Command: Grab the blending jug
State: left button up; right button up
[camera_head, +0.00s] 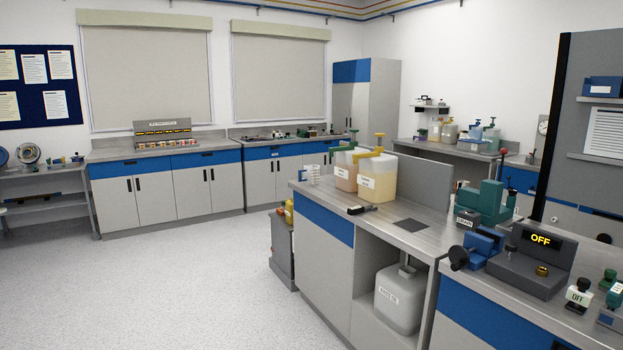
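No vessel in view is clearly marked as the blending jug, so I cannot tell which one it is. A small white vessel with dark marks (313,175) stands at the far left end of the near bench (325,208). A whitish canister (398,301) stands in the open bay under the bench. Neither of my grippers is in view.
A dark control box (530,268) showing OFF, a blue vise-like device (478,250) and a green machine (487,204) crowd the bench's right part. A grey bin (284,252) stands by its left end. The floor (190,290) at left is clear.

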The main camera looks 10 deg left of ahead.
aim_at(312, 173)
jog(key=i+j+u, duration=0.25)
jog(key=i, duration=0.15)
jog(key=i+j+u, duration=0.1)
jog(key=i+u, duration=0.15)
jog(key=i, duration=0.2)
jog(key=i+u, duration=0.3)
jog(key=i, duration=2)
jog(key=i+j+z, duration=0.1)
jog(key=i+z, duration=0.2)
jog(key=i, duration=0.25)
jog(key=i+j+z, duration=0.35)
jog(key=i, duration=0.15)
jog(key=i+j+z, duration=0.3)
jog(key=i, duration=0.2)
